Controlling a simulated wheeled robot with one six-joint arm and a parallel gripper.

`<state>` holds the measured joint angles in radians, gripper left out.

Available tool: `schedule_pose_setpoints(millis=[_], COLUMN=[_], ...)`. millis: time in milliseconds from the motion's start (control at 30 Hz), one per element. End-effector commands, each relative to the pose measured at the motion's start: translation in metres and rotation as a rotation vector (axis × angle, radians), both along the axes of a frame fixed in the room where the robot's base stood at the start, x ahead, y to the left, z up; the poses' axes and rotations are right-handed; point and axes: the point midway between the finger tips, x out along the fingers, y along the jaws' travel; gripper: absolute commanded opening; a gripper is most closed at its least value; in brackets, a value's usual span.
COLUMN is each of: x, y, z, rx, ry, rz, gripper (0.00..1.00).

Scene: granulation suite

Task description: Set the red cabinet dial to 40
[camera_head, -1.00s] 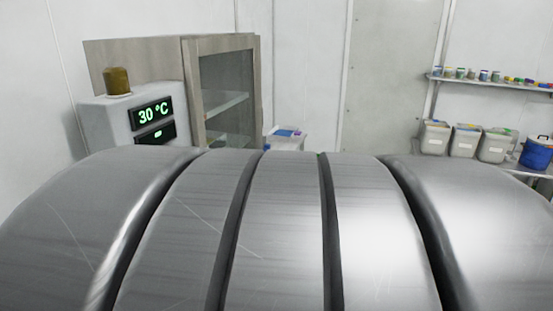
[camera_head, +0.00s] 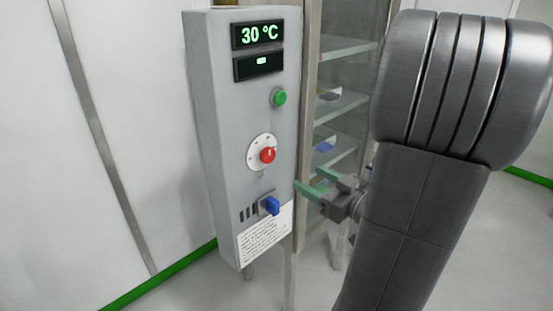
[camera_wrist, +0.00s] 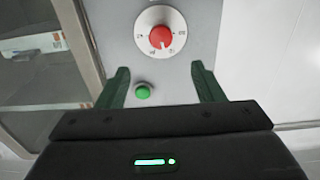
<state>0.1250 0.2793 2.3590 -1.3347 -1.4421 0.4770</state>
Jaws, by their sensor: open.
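The red dial (camera_head: 267,155) sits on a white round scale on the front of the grey control cabinet (camera_head: 215,130). The display (camera_head: 258,35) above it reads 30 °C. In the wrist view the red dial (camera_wrist: 161,37) shows a pale pointer mark on its lower edge; the scale figures are too small to read surely. My gripper (camera_head: 308,180) is open and empty, to the right of and a little below the dial, apart from it. In the wrist view its two green fingers (camera_wrist: 158,78) are spread, with the dial beyond them.
A green button (camera_head: 279,97) is above the dial. A blue switch (camera_head: 272,205) and a printed label (camera_head: 264,236) are below it. A glass-door cabinet (camera_head: 340,105) with shelves stands close behind my gripper. White wall and open floor lie to the left.

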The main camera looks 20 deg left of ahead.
Motion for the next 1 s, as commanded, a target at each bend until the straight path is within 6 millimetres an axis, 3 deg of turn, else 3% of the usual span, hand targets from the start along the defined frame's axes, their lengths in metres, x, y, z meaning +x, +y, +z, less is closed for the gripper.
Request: schedule_pose_setpoints(millis=[367,1000], x=[0.009,0.039], y=[0.027,0.098], z=[0.001,0.002], rx=[0.000,0.000], ry=[-0.001,-0.001], rz=[0.008,0.005], gripper=[0.61,0.61])
